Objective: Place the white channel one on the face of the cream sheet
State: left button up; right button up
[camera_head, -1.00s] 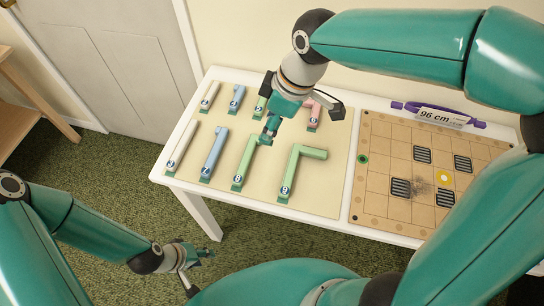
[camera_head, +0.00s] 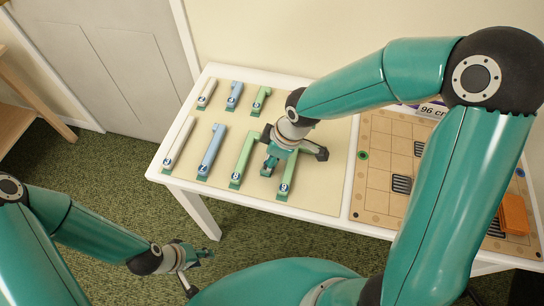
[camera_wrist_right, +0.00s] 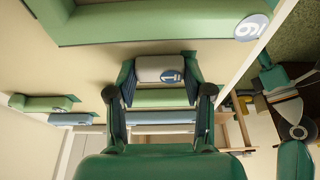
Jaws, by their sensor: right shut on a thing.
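My right gripper (camera_head: 269,163) is low over the cream sheet (camera_head: 325,193), between the long green channel marked 8 (camera_head: 244,158) and the bent green one marked 9 (camera_head: 288,172). In the right wrist view the right gripper (camera_wrist_right: 160,84) is shut on a white channel (camera_wrist_right: 152,68) with a blue number disc. The disc seems to read 1. The head view hides this channel behind the gripper, and I cannot tell whether it touches the sheet. My left gripper (camera_head: 192,259) hangs off the table, front left; its jaws are too small to read.
Short white (camera_head: 207,93), blue (camera_head: 235,95) and green (camera_head: 261,100) channels lie in the back row. Long white (camera_head: 180,144) and blue (camera_head: 211,150) ones lie in front. A tan grid board (camera_head: 375,180) with an orange block (camera_head: 514,213) is at right, partly behind my right arm.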

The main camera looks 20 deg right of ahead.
jog(key=o, duration=0.9)
jog(key=shift+r, duration=0.1)
jog(key=p+v, duration=0.1)
jog(key=v, duration=1.1)
